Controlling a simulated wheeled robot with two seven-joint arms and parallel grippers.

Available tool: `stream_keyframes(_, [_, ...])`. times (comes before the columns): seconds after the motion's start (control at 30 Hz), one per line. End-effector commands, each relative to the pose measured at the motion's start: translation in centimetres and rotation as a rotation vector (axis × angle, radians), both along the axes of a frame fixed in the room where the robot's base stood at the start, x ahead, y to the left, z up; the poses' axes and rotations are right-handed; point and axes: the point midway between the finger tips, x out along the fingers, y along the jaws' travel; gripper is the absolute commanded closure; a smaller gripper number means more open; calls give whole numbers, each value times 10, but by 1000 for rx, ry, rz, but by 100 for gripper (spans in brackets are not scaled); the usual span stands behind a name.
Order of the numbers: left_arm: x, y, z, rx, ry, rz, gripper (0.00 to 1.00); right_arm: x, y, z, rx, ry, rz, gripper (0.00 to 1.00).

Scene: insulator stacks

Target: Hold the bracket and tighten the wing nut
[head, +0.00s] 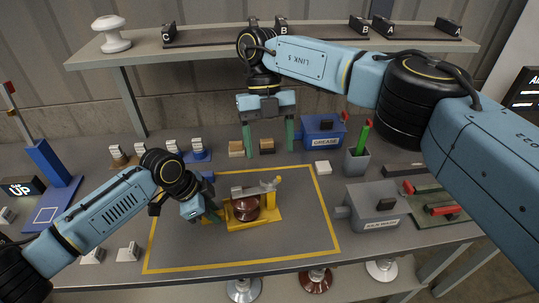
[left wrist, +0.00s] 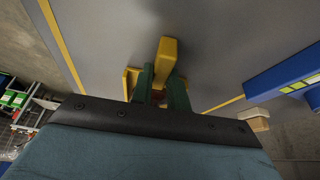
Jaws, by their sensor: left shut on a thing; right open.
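The yellow bracket (head: 264,218) stands inside the yellow-outlined area of the table. A brown insulator (head: 246,208) sits in it, under a grey bar. A small pale metallic part (head: 270,184), possibly the wing nut, shows at the bar's right end; its exact shape is too small to tell. My left gripper (head: 214,213) is shut on the left side of the bracket. In the left wrist view, its green fingers (left wrist: 164,88) close around the yellow bracket (left wrist: 166,52). My right gripper (head: 268,140) is open and empty, pointing down, behind and above the bracket.
Small labelled pieces (head: 197,149) stand behind the left arm. A shelf (head: 220,48) runs along the back.

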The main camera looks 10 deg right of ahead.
Motion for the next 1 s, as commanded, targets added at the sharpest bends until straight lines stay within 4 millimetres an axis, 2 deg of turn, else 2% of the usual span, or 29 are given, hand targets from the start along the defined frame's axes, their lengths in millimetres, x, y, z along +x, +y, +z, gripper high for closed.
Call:
stream_keyframes(0.1, [1,-1,1,-2,-2,-1,100,0,0,6,0,1,0,31])
stream_keyframes(0.43, [1,0,1,-2,-2,0,100,0,0,6,0,1,0,31])
stream_keyframes(0.47, [1,0,1,-2,-2,0,81,0,0,6,0,1,0,31])
stream_keyframes(0.63, [1,0,1,-2,-2,-1,59,0,0,6,0,1,0,31])
stream_keyframes(1.0, [0,2,6,-1,-2,0,58,0,0,5,0,1,0,31])
